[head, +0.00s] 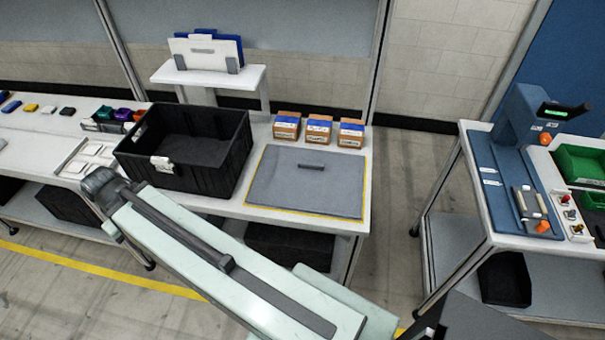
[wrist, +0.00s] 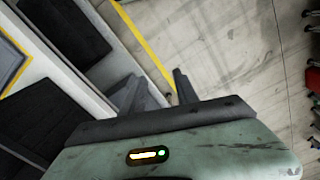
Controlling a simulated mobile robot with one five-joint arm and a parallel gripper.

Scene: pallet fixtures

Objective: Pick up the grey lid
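The grey lid (head: 280,188) is a flat rectangular plate with a dark bar handle (head: 311,166) on top. In the head view it lies on the white table (head: 340,228), right of a black crate, with a yellow line along its edges. My gripper (wrist: 155,84) shows in the wrist view with its two dark fingers apart and nothing seen between them. It is over the floor side of the furniture, not at the lid. I cannot make out the gripper in the head view. I cannot identify the lid for certain in the wrist view.
The black crate (head: 238,150) stands left of the lid. Several small cardboard boxes (head: 319,131) stand behind it. A raised white stand (head: 215,77) holds upright panels. A blue fixture bench (head: 505,185) is at the right, across open floor (head: 400,210). My arm crosses the front.

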